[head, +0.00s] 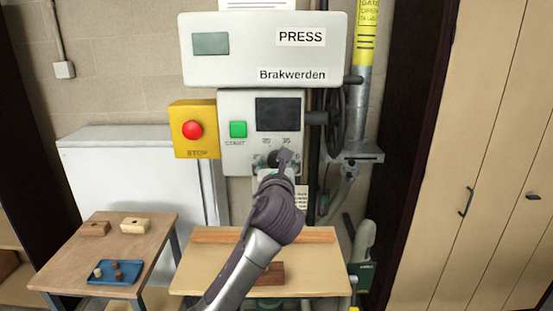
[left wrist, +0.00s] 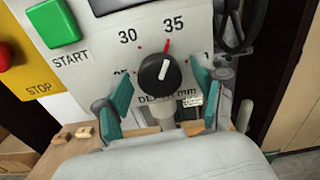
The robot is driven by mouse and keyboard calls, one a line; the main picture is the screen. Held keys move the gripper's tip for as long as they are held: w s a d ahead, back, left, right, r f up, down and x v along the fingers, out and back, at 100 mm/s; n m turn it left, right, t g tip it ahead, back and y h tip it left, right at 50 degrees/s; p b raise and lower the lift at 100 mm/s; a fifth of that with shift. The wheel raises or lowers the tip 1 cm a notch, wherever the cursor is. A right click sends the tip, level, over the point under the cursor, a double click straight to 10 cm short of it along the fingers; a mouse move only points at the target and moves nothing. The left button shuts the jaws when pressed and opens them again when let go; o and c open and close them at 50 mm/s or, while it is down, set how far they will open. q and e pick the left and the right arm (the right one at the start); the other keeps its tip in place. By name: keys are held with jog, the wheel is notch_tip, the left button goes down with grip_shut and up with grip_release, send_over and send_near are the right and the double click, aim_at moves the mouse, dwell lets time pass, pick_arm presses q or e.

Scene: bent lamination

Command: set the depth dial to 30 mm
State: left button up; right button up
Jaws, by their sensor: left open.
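The depth dial (left wrist: 160,76) is a round black knob with a white pointer line, on the press's pale front panel. In the left wrist view its line points up and slightly right, toward a red mark just below the 35. The 30 stands to its upper left, and a partly covered number lies lower left. In the head view the dial (head: 273,157) is partly hidden by my left gripper (head: 285,161). My left gripper (left wrist: 161,88) is open, its teal fingers on either side of the dial with visible gaps. My right gripper is not in view.
The green START button (head: 238,129) and the red stop button (head: 193,130) on its yellow box are left of the dial. A black handwheel (head: 335,120) is to the right. Below stand a wooden work table (head: 215,262) and a side table with a blue tray (head: 97,278).

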pick_arm(q)
jog(key=shift+c, duration=0.2)
jog(key=c, duration=1.1)
jog(key=n, duration=0.5)
jog(key=shift+n, duration=0.4)
jog(key=n+b, duration=0.1)
jog(key=n, duration=0.4)
jog(key=shift+n, duration=0.4)
